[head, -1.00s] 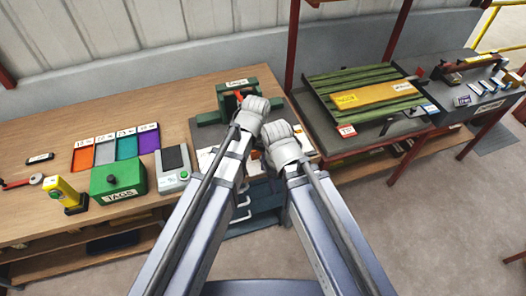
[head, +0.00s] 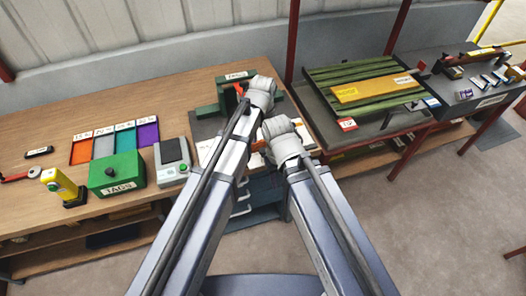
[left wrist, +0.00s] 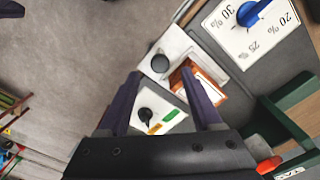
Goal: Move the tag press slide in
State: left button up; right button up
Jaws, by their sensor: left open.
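A green press (head: 208,112) with a label on top and a red-orange part stands at the back of the bench, partly behind my left arm. Its green frame (left wrist: 285,118) shows at the right of the left wrist view. My left gripper (left wrist: 160,73) is open, its two dark fingers apart. Between and just beyond the fingertips is a white block with a round black knob (left wrist: 160,63). An orange holder with a white card (left wrist: 207,92) lies beside the right finger. I cannot tell which part is the slide. My right gripper's fingers are hidden behind its wrist.
A white dial plate with a blue knob (left wrist: 250,13) and a white box with a black knob (left wrist: 158,112) are close by. A green tags box (head: 117,172), coloured trays (head: 104,145) and a grey device (head: 171,163) stand left. A slatted green rack (head: 365,75) is right.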

aim_at(263, 150)
pick_arm(q)
notch_tip(263, 150, down, 4)
jog(key=b, duration=0.3)
jog(key=shift+f, duration=0.2)
jog(key=shift+r, duration=0.1)
grip_shut()
jog(key=shift+w, duration=0.1)
dwell(1.0)
